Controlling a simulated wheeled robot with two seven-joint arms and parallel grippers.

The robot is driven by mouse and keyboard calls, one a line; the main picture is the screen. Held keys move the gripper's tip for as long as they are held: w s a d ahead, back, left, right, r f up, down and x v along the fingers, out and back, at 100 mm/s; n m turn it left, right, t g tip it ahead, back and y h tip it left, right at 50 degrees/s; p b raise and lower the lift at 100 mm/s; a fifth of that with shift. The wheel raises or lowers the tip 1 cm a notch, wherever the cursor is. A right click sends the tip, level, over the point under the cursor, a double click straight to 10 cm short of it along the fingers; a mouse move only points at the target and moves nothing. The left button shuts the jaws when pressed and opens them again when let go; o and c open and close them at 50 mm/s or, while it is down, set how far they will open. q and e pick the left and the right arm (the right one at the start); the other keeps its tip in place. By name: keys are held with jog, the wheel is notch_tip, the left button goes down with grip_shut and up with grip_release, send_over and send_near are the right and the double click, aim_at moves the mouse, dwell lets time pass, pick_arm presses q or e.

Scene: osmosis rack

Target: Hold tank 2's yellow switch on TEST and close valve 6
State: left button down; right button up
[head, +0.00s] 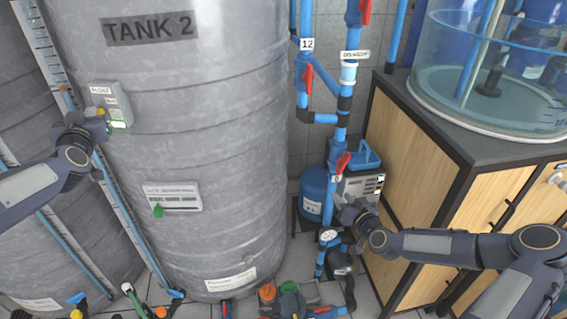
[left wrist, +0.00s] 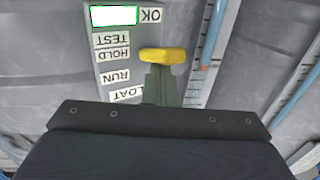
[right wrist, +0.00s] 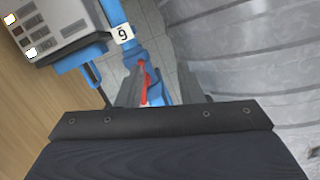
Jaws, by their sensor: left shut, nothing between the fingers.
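Tank 2 (head: 215,110) carries a small switch panel (head: 115,105). Its yellow switch shows in the left wrist view (left wrist: 163,55), level with the HOLD TEST label. My left gripper (head: 100,125) is at the panel, its fingers shut and up against the switch's edge, not around it. The panel's window (left wrist: 113,15) beside OK has a green border. Valve 6's red handle (head: 342,163) is on the blue pipe above its label; in the right wrist view the handle (right wrist: 144,80) lies roughly along the pipe. My right gripper (right wrist: 160,90) is open, with the handle between its fingers; contact is unclear.
A wooden cabinet (head: 430,190) with a clear water tank (head: 490,80) stands at the right. Another pipe labelled 12 (head: 306,44) runs above. Several small valves and pipes line the floor.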

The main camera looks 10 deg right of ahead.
aim_at(344, 167)
jog(key=d+r+m+t+h, duration=0.3)
jog(key=d, duration=0.1)
jog(key=w, duration=1.1)
jog(key=shift+w+a, duration=0.1)
jog(key=shift+a, duration=0.05)
grip_shut()
